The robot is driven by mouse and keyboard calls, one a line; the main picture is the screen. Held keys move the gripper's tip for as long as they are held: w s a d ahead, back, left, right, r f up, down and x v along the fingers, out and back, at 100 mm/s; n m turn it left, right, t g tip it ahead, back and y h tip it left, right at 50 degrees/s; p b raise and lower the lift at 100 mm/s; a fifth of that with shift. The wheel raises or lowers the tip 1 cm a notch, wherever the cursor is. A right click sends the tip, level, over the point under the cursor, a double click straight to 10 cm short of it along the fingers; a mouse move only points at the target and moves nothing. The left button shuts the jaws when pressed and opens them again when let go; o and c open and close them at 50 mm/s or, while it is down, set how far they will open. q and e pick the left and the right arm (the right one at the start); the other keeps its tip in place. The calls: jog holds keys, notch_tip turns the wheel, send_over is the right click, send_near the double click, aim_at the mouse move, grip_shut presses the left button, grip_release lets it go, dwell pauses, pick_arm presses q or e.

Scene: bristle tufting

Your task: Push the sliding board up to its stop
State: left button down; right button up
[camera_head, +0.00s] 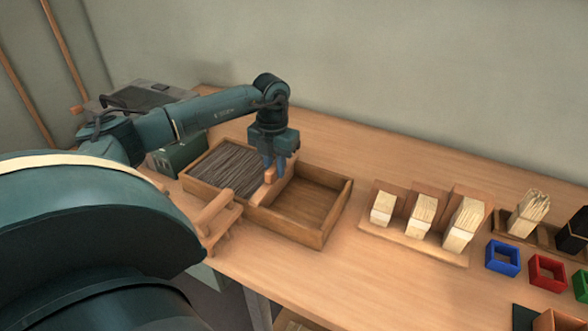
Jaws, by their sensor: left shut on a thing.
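A wooden tray (322,236) stands on the bench in the middle of the view. Its left part holds a layer of dark bristles (230,166); its right part is empty. The sliding board (279,187) stands upright across the tray, between the bristles and the empty part. My left gripper (270,172) points down over the board and is shut on the board's raised grip (269,175). Whether the board touches the bristles is hard to tell. My right gripper is not in view.
A wooden clamp-like fixture (214,220) sits at the tray's front left. Right of the tray, a wooden rack (415,240) holds several pale blocks. Blue (503,258), red (547,272) and green (581,285) square frames lie further right. Bench behind the tray is clear.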

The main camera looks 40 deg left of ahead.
pick_arm(q)
jog(key=shift+a+r, duration=0.1)
jog(key=shift+a, duration=0.15)
jog(key=c, duration=1.3)
grip_release()
jog(key=shift+s+a, duration=0.1)
jog(key=shift+r, duration=0.2)
notch_tip(320, 180, up, 13)
jog(key=shift+f, duration=0.15)
